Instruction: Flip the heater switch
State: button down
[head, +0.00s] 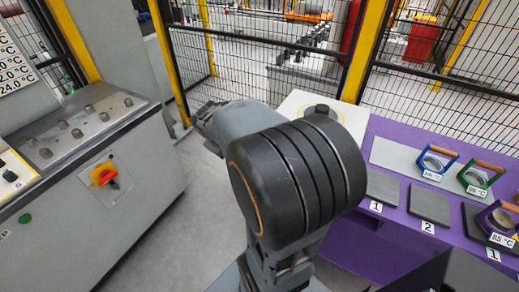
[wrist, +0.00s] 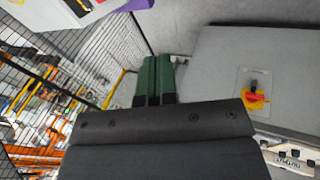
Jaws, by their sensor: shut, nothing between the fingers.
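The heater switch is most likely the red rotary handle on a yellow plate (head: 104,175), on the front of the grey cabinet (head: 140,190) at the left in the head view. In the head view my own arm hides the fingers.
The cabinet's sloped top (head: 85,125) carries several knobs. A purple bench (head: 350,235) at the right holds dark plates and ring-shaped pieces with coloured handles. A black mesh fence with yellow posts (head: 168,60) stands behind. Grey floor (head: 200,185) lies free between cabinet and bench.

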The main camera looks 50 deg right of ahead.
jog(key=d+f+n+g+h, duration=0.1)
jog(key=d+f, duration=0.2)
jog(key=d, duration=0.6)
jog(key=shift+w+d, duration=0.35)
jog(key=shift+w, duration=0.1)
jog(key=shift+f, duration=0.2)
jog(key=x, duration=0.9)
jog(key=b+x, duration=0.1)
jog(key=x, duration=0.3)
jog(key=shift+d+f, duration=0.25)
jog(key=shift+d, duration=0.2)
jog(key=shift+f, duration=0.1)
